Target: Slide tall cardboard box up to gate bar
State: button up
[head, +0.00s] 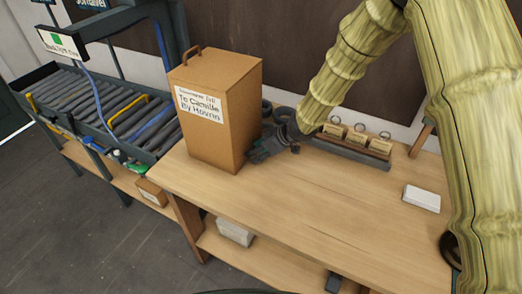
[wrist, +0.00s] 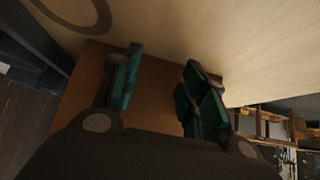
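The tall cardboard box (head: 208,130) stands upright on the left end of the wooden workbench, with a white handwritten label and a small handle on top. My gripper (head: 258,154) is low at its right side, close to the bench top. In the wrist view the gripper's two fingers (wrist: 163,75) are spread apart, with nothing visible between them.
The roller conveyor (head: 85,100) with its dark frame adjoins the bench's left end. A rack of small cards (head: 355,143) and dark rings (head: 283,115) are at the bench's back. A white block (head: 421,198) lies at the right. The bench's front middle (head: 310,210) is clear.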

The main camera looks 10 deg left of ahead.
aim_at(249, 143)
jog(key=shift+a, duration=0.1)
jog(key=shift+w+a+r+p, duration=0.15)
jog(key=shift+a+p, duration=0.1)
jog(key=shift+p, duration=0.2)
jog(key=a+p, duration=0.1)
jog(key=a, duration=0.1)
jog(key=w+a+p, duration=0.1)
jog(key=a+p, duration=0.1)
jog(key=shift+w+a, duration=0.1)
jog(key=shift+w+a+p, duration=0.25)
jog(key=shift+a+p, duration=0.15)
jog(key=shift+a, duration=0.3)
jog(key=shift+w+a+p, duration=0.15)
jog(key=shift+a+p, duration=0.25)
jog(key=shift+p, duration=0.15)
jog(key=a+p, duration=0.1)
jog(key=a, duration=0.1)
jog(key=w+a+p, duration=0.1)
jog(key=a+p, duration=0.1)
jog(key=shift+w+a, duration=0.35)
jog(key=shift+a, duration=0.3)
